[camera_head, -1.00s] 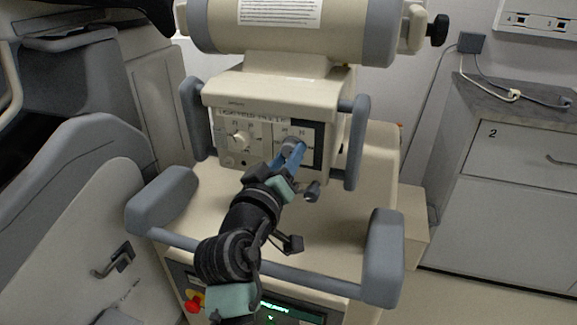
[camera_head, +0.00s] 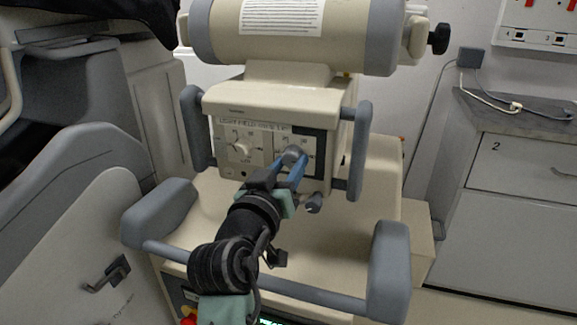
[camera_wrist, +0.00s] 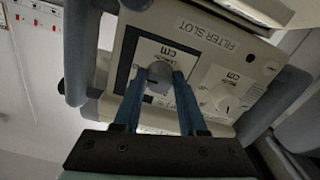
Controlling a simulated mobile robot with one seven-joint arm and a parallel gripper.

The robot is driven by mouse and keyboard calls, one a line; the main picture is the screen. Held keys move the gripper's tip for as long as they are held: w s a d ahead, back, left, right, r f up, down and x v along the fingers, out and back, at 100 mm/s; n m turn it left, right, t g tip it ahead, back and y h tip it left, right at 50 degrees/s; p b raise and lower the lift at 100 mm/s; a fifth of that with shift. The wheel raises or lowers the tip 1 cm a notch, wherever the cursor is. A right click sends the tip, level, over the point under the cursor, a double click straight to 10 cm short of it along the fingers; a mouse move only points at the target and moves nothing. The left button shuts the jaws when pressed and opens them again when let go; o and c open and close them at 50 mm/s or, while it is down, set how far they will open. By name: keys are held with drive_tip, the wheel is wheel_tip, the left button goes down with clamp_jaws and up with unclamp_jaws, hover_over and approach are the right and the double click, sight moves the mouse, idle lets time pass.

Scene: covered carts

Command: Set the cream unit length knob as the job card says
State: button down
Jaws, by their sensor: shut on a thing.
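The cream unit (camera_head: 270,98) stands in the middle of the head view, with a control panel on its front. A round grey knob (camera_head: 294,154) sits on the right part of the panel. The wrist view shows this knob (camera_wrist: 159,74) on a white dial plate (camera_wrist: 150,52) marked "CM"; the other word is hard to read. My gripper (camera_head: 290,168) has its two blue fingers closed on the knob's sides. A second, pale knob (camera_head: 241,147) is to its left, free of the fingers. The fingers partly cover the dial scale, and the setting is not readable.
A cream cylinder (camera_head: 345,35) with a printed sheet (camera_head: 281,17) is above the panel; its text is unreadable. Grey padded handles (camera_head: 388,270) flank the unit. A small lever (camera_head: 314,203) sits below the knob. A drawer cabinet (camera_head: 520,220) stands at right.

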drive_tip(key=shift+c, duration=2.3)
unclamp_jaws()
drive_tip(key=shift+s, duration=0.1)
drive_tip(key=p+v, duration=0.1)
drive_tip(key=v, duration=1.1)
drive_tip(key=shift+s+p, duration=0.35)
drive_tip(key=shift+s, duration=0.05)
drive_tip(key=shift+a, duration=0.15)
